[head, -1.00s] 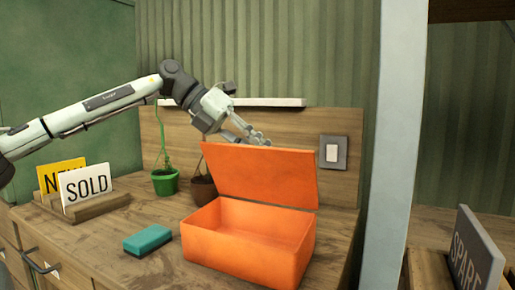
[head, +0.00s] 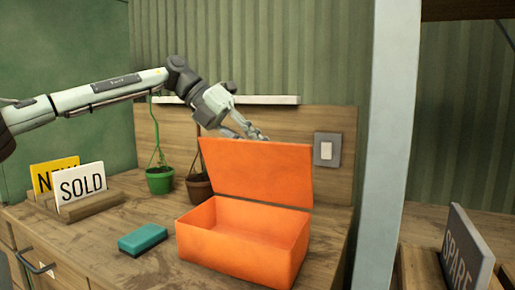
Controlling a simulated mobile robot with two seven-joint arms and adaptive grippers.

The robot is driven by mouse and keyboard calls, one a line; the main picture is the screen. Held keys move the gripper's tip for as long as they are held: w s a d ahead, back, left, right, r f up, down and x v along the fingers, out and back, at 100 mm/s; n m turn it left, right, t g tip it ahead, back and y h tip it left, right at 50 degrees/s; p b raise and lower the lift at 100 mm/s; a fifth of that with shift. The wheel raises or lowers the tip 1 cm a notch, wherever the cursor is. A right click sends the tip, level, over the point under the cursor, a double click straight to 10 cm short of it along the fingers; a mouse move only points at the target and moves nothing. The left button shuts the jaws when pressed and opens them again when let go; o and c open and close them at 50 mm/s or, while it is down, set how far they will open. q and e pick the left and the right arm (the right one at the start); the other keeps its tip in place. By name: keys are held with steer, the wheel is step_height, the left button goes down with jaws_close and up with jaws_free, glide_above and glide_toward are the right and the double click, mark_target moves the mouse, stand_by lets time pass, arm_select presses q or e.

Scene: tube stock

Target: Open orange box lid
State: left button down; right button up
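The orange box (head: 238,255) stands on the wooden counter, and its inside looks empty. Its orange lid (head: 257,172) stands raised at the back edge, close to upright. My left gripper (head: 254,134) is just above and behind the lid's top edge, with its fingers partly hidden by the lid. I cannot tell whether it touches the lid or how far its fingers are apart. My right gripper is not in view.
A teal sponge-like block (head: 143,239) lies left of the box. Potted plants (head: 160,180) stand behind it. SOLD and NEW signs (head: 82,186) sit in a wooden holder at left. A light switch (head: 326,150) is on the back panel. A pale post (head: 388,150) rises at right.

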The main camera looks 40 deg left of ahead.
mark_target(215, 143)
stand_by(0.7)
arm_select(q)
steer(key=c, duration=1.4)
jaws_free()
steer(key=v, duration=1.2)
steer(key=shift+r, duration=0.1)
steer(key=shift+o, duration=0.2)
